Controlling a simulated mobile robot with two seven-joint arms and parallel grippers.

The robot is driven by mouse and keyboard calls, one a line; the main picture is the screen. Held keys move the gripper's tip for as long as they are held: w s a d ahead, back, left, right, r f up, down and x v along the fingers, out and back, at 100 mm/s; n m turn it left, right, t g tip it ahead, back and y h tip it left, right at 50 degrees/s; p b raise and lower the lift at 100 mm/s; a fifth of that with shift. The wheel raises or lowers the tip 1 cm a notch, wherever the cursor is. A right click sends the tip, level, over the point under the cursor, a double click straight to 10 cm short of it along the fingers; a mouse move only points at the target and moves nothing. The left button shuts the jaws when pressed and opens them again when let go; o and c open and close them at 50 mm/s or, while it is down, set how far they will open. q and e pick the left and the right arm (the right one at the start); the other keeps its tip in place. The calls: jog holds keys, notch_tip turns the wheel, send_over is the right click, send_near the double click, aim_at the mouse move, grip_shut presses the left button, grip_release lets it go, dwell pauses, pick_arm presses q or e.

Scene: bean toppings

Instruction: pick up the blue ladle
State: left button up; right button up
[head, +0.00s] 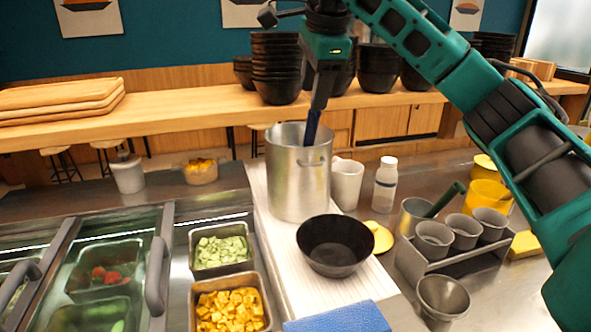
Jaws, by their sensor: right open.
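The blue ladle (312,128) stands in the tall metal pot (291,195). Only the upper part of its dark blue handle shows above the rim; the rest is hidden inside the pot. My right gripper (319,98) points down from above, right over the handle's top end. It is open, with its fingers at or very near the handle; I cannot tell whether they touch it. My left gripper is not in view.
A black bowl (335,246) stands in front of the pot. A white mug (347,184) and a white bottle (386,185) stand to its right. A rack of metal cups (453,262) is farther right. Stacked black bowls (276,68) line the shelf behind.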

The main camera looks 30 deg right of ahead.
send_over(309, 144)
jog(key=s, duration=0.2)
jog(key=f, duration=0.4)
jog(key=shift+w+a+f, duration=0.2)
jog(key=shift+a+f, duration=0.15)
jog(key=shift+f, duration=0.05)
jog(key=shift+x, duration=2.7)
jog(key=shift+s+d, duration=0.1)
jog(key=shift+s, duration=0.05)
jog(key=shift+c, duration=0.4)
grip_shut()
